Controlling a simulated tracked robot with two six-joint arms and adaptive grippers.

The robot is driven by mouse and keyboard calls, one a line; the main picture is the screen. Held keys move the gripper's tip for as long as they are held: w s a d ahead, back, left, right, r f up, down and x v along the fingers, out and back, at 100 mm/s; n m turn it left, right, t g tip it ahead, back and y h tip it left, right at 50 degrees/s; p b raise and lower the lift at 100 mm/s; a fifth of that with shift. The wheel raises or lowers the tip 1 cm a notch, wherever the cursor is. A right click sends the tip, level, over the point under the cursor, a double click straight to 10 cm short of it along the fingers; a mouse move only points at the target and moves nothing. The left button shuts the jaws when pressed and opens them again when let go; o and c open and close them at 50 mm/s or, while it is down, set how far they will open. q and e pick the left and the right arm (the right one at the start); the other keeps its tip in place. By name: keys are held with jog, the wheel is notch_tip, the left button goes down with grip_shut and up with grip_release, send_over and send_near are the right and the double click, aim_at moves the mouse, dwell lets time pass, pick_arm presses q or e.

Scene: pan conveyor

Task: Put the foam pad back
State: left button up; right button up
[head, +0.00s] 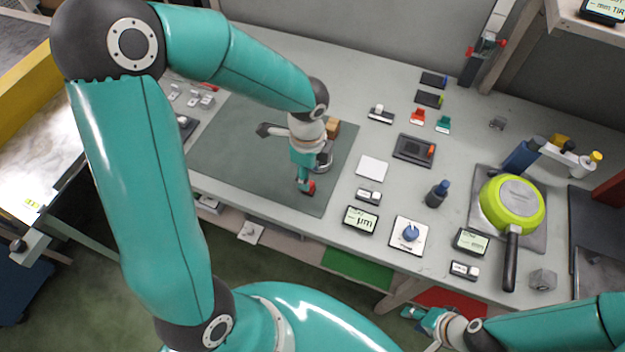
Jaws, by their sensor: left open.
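No item is clearly recognisable as the foam pad. A thin white square (372,168) lies flat on the grey bench, right of the dark green mat (235,137), and could be it. My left gripper (306,186) points down over the right part of the green mat, left of the white square and apart from it. It is open; its fingers are small, and a red patch shows at its tip. A brown block (333,128) and a round metal piece (323,161) show beside the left wrist, partly covered. My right gripper (418,314) is low, off the bench's front edge; its jaws are unclear.
A lime green pan (511,204) rests on a grey mat at right, its handle towards me. Small gauges, a dark tray (414,150), a blue-capped bottle (437,194) and a display (361,219) crowd the bench's middle. The green mat's left part is mostly clear.

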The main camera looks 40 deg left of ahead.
pick_arm(q)
notch_tip(320, 180, up, 7)
jog(key=shift+f, duration=0.15)
dwell(0.5)
